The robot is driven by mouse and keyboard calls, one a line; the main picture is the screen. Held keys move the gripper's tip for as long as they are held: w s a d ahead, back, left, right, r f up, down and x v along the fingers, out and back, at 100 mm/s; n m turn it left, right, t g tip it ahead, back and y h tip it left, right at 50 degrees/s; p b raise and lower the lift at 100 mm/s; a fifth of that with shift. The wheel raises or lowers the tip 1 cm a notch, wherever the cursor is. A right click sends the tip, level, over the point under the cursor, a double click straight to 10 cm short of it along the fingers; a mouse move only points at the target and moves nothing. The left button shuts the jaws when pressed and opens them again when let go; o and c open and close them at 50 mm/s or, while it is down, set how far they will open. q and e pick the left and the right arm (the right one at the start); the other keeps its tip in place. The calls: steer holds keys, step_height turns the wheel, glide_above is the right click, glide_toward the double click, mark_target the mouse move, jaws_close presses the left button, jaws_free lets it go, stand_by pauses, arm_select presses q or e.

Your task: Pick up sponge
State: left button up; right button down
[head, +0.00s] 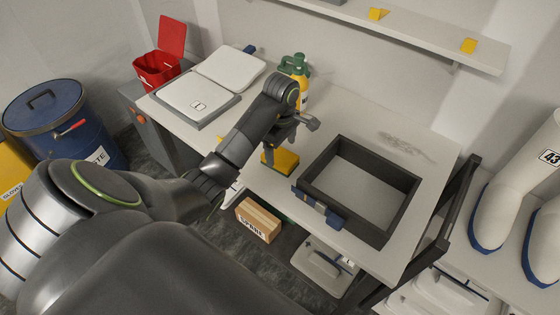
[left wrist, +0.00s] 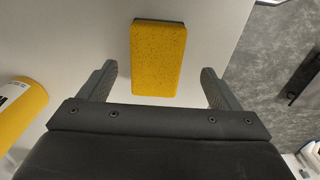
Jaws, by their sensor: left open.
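A yellow sponge (head: 281,161) with a dark green edge lies on the pale bench (head: 330,115), left of a black frame. My left gripper (head: 284,140) is above it, and the arm partly covers the view there. In the left wrist view the sponge (left wrist: 158,45) lies ahead of and between the two spread fingers of the left gripper (left wrist: 159,74). The fingers are open and empty, with a gap on each side of the sponge. I cannot tell the exact height above it. My right gripper is not in view.
A black open frame (head: 333,153) stands right of the sponge. A green-topped yellow bottle (head: 304,92) stands behind the arm; a yellow cylinder (left wrist: 20,112) shows in the wrist view. A scale (head: 195,98) is at the left. A dark smudge (head: 405,146) marks the clear right side.

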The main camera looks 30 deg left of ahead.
mark_target(280, 155)
arm_select(q)
steer(key=shift+w+a+f+b, duration=0.1)
steer(key=shift+f+b, duration=0.6)
steer(key=shift+a+f, duration=0.15)
steer(key=shift+f, duration=0.15)
step_height(280, 155, down, 2)
steer(key=shift+w+a+f+p, duration=0.1)
steer(key=shift+w+p, duration=0.05)
steer(key=shift+p, duration=0.35)
steer(key=shift+f, duration=0.45)
